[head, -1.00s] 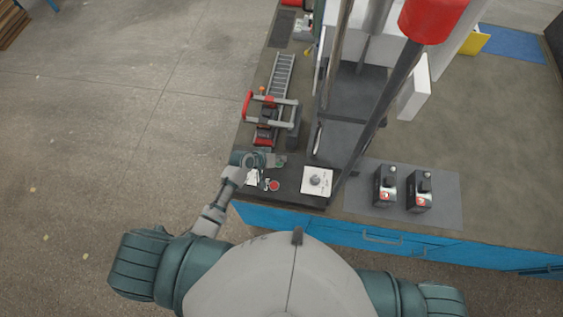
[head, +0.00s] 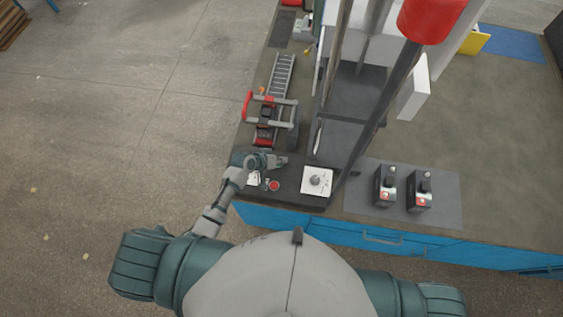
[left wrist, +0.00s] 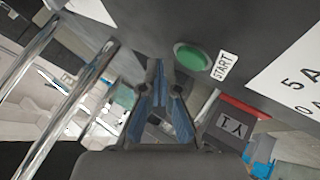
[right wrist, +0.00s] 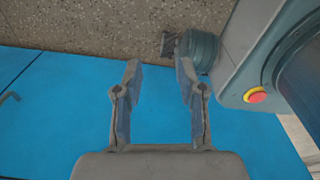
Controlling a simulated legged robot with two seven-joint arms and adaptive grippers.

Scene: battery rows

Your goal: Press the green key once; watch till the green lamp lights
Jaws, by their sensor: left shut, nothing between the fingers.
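The green key (left wrist: 192,56), a round button beside a START label, sits on a dark panel in the left wrist view. My left gripper (left wrist: 160,66) is shut and empty, its tips just left of and below the key; I cannot tell whether they touch it. In the head view my left gripper (head: 280,160) is over the dark control panel (head: 290,185) and hides the key. I cannot make out a green lamp. My right gripper (right wrist: 158,70) is open and empty in front of the blue cabinet (right wrist: 50,110).
A red button (head: 273,185) and a white plate with a knob (head: 317,181) are on the panel. Two dark boxes with red buttons (head: 385,186) (head: 419,191) stand on a grey mat (head: 440,182) to the right. A red-handled rack (head: 247,105) stands behind the panel.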

